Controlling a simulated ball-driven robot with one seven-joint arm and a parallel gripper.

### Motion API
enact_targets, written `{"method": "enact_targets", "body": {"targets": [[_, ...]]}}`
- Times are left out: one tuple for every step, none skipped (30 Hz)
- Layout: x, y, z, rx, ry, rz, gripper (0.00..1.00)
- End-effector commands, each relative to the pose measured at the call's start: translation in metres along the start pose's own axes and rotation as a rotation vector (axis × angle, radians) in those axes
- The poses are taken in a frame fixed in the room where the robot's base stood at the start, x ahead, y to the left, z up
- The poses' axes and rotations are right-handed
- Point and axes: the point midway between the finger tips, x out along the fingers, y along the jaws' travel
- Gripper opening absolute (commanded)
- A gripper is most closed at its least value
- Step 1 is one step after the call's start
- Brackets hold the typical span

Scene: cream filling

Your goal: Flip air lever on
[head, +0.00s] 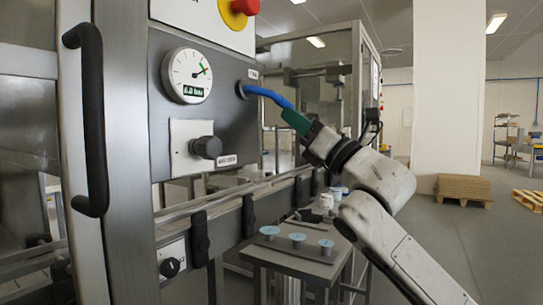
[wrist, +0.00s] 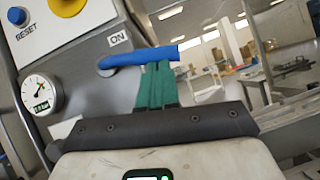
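The blue air lever (head: 268,96) sticks out to the right from a round pivot on the grey control panel (head: 225,110). It slopes slightly down toward its free end in the head view. In the wrist view the lever (wrist: 140,55) runs across the tips of my green fingers, beside an "ON" label (wrist: 118,39). My gripper (head: 295,120) is at the lever's free end, at or very near contact. Its fingers (wrist: 158,82) are together with no clear gap, and the lever lies across them rather than visibly between them. The fingertips are partly hidden behind the lever.
A pressure gauge (head: 187,75) and a black knob (head: 206,147) are on the panel left of the lever. A red emergency button (head: 245,6) is above. A conveyor rail (head: 228,194) and a small table with several light blue-topped pieces (head: 297,240) lie below. Open floor is at right.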

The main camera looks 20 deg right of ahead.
Motion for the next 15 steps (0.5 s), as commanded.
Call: {"method": "enact_targets", "body": {"targets": [[0.003, 0.001, 0.002, -0.002, 0.0, 0.002, 0.0], [0.004, 0.001, 0.004, 0.002, 0.0, 0.001, 0.0], [0.005, 0.001, 0.006, 0.003, 0.0, 0.0, 0.0], [0.006, 0.001, 0.007, 0.003, 0.0, 0.0, 0.0], [0.007, 0.001, 0.009, 0.003, 0.0, -0.001, 0.0], [0.008, 0.0, 0.01, 0.005, 0.001, -0.002, 0.0], [0.009, 0.0, 0.011, 0.005, 0.001, -0.002, 0.0], [0.009, -0.001, 0.012, 0.005, 0.001, -0.003, 0.0], [0.01, -0.001, 0.014, 0.006, 0.0, -0.003, 0.0], [0.011, -0.001, 0.015, 0.006, 0.0, -0.003, 0.0], [0.011, -0.001, 0.015, 0.006, -0.001, -0.003, 0.0], [0.011, -0.001, 0.017, 0.006, -0.001, -0.002, 0.0], [0.012, -0.001, 0.017, 0.006, -0.001, -0.002, 0.0], [0.012, -0.001, 0.018, 0.005, -0.001, -0.002, 0.0], [0.012, -0.001, 0.018, 0.006, -0.001, -0.003, 0.0]]}}
